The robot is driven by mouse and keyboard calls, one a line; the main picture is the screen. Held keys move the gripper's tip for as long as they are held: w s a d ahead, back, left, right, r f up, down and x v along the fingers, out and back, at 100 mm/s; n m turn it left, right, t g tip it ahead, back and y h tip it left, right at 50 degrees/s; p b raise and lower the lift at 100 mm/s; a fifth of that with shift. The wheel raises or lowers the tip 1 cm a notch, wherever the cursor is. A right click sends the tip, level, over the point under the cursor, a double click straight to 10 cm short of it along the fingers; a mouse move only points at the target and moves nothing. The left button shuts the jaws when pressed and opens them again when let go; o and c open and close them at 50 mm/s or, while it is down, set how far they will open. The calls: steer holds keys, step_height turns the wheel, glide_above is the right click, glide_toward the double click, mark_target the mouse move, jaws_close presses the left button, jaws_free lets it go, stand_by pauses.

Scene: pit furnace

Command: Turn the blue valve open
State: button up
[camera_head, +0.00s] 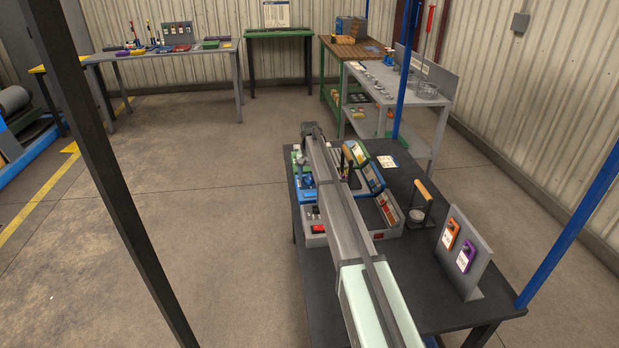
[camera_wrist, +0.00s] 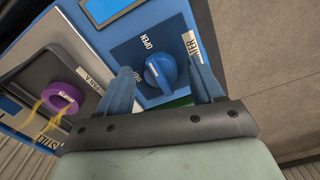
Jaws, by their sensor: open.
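The blue valve (camera_wrist: 160,71) is a round knob with a white pointer mark, seen in the wrist view on a dark blue plate (camera_wrist: 128,52). The plate carries the words OPEN and SHUT. My gripper (camera_wrist: 163,85) is open, with one finger on each side of the knob and gaps visible between fingers and knob. In the head view the blue valve (camera_head: 307,183) is small, beside my arm, which hides part of the panel.
In the head view, a stand with orange and purple tags (camera_head: 475,262) and a wooden-handled tool (camera_head: 423,192) stand on the dark table (camera_head: 400,292). Its front right is partly clear.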

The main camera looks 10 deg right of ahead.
mark_target(309, 177)
step_height(309, 177, up, 13)
stand_by(0.4)
